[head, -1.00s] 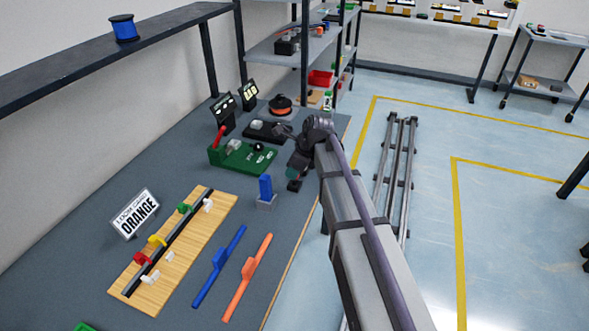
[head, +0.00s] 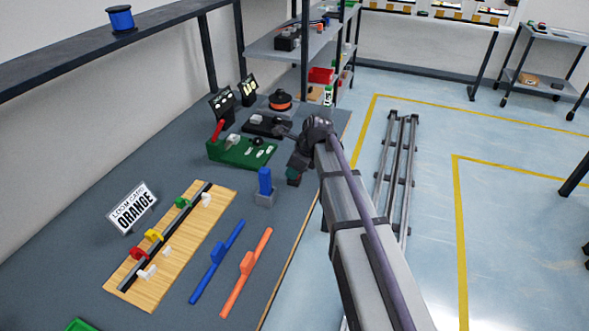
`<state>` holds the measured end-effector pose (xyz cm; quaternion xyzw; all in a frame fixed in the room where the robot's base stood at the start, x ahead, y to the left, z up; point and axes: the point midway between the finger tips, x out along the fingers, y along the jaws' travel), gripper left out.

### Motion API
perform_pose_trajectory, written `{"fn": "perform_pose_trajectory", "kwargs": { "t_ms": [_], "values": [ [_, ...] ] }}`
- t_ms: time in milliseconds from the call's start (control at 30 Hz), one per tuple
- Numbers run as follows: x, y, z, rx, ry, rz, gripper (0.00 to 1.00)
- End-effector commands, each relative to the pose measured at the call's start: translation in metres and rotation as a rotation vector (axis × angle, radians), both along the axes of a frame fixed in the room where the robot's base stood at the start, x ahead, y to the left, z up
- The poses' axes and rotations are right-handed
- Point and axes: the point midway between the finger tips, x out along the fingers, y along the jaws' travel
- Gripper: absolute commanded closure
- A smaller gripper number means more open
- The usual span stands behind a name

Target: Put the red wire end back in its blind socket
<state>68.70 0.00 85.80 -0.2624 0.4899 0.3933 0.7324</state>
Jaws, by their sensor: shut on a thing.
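My gripper (head: 293,178) is at the end of my arm, over the right edge of the bench, to the right of the green block. It is small in the view and partly hidden by my wrist. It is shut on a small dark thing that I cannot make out. No red wire end can be told for sure. A red upright piece (head: 217,130) stands at the left end of the green block (head: 232,152). A wooden board (head: 215,215) carries a black rail with red (head: 138,253), yellow (head: 153,235) and green (head: 182,203) clips. I cannot pick out the blind socket.
A blue upright piece (head: 265,181) in a grey base stands just left of my gripper. A blue bar (head: 207,277) and an orange bar (head: 238,283) lie in front. A sign (head: 132,208) reads ORANGE.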

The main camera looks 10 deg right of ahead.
Motion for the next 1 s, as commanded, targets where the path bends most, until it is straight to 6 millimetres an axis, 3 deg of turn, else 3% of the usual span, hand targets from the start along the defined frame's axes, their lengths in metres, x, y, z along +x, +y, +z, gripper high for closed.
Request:
{"fn": "perform_pose_trajectory", "kwargs": {
  "t_ms": [100, 133, 400, 733, 867, 1000],
  "values": [
    [0.0, 0.0, -0.004, 0.0, 0.0, 0.0, 0.96],
    [0.0, 0.0, -0.003, 0.0, 0.0, 0.0, 0.66],
    [0.0, 0.0, -0.002, 0.0, 0.0, 0.0, 0.4],
    [-0.001, -0.002, 0.005, 0.0, 0.0, 0.0, 0.39],
    [-0.005, -0.007, 0.027, 0.0, 0.001, -0.002, 0.39],
    [-0.012, -0.018, 0.062, 0.001, -0.001, -0.001, 0.39]
  ]
}}
